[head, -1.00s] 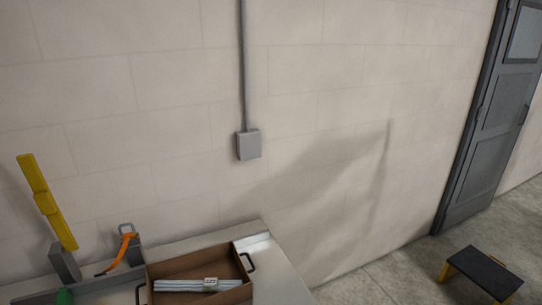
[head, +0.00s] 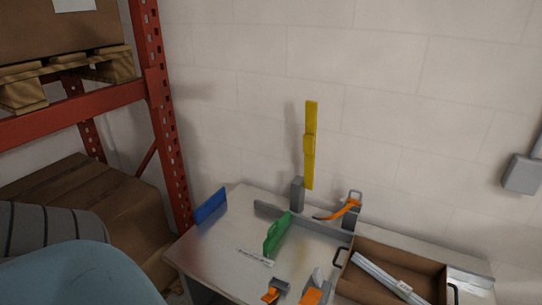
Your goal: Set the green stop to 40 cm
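The green stop (head: 277,234) is an upright green plate on the metal workbench (head: 218,246), in front of a low grey fence (head: 324,231) along the back. A pale marked strip (head: 256,257), which looks like a scale, lies on the bench just in front of the stop. Its figures are too small to read, so I cannot tell the stop's setting. A blue upright plate (head: 211,206) stands at the bench's left end. Neither of my grippers shows in the head view.
A yellow upright bar (head: 310,140) and an orange-handled tool (head: 348,208) stand at the back. A brown tray (head: 428,279) with metal strips is at the right. Orange-and-grey pieces (head: 271,295) sit at the front edge. A red rack (head: 160,110) stands left.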

